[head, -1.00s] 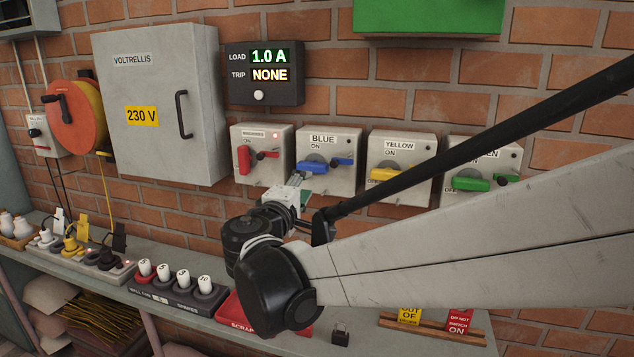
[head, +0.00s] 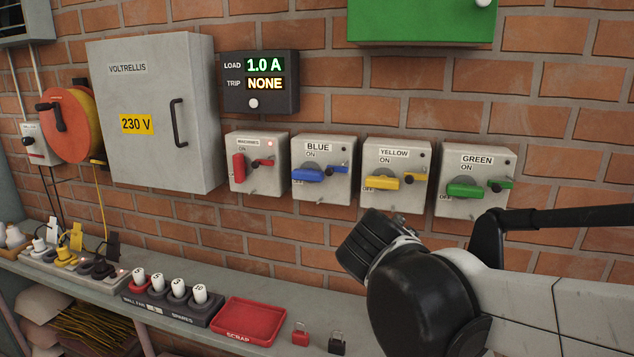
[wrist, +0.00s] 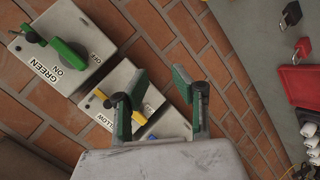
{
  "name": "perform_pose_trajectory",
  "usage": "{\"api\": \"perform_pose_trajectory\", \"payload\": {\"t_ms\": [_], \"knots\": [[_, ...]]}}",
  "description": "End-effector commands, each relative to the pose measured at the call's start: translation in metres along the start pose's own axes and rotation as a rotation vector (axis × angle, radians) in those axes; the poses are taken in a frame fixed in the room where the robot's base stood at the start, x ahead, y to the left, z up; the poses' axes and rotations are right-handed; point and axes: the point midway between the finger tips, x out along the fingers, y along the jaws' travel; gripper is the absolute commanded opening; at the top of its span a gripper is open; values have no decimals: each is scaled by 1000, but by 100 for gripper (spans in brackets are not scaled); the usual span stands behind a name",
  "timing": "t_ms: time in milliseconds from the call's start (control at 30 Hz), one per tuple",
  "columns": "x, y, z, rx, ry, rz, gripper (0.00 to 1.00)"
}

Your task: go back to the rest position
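My gripper (wrist: 160,88) shows in the wrist view with its two green-padded fingers spread apart and nothing between them. In the head view my dark wrist is at the lower right, in front of the wall below the yellow and green switches, and the fingers are hidden. The green switch (wrist: 65,45) and yellow switch (wrist: 125,82) lie beyond the fingers in the wrist view. No switch is seen touching the gripper.
The machines switch (head: 240,165) has an upright red handle; the blue switch (head: 308,174) has a roughly level one. A grey cabinet (head: 150,80) hangs left. A red scrap tray (head: 243,312) and two padlocks (head: 301,334) sit on the shelf.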

Motion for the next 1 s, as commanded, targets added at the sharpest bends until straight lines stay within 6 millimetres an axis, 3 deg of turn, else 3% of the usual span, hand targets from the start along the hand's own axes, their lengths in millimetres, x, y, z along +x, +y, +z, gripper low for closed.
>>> {"api": "perform_pose_trajectory", "payload": {"t_ms": [33,200,433,633,1000], "knots": [[-4,-1,24,56,-26,-40,25],[-20,-17,85,249,-91,-183,25],[-52,-51,146,523,-149,-360,25],[-74,-76,171,704,-167,-466,25],[-82,-86,176,774,-168,-507,25]]}}
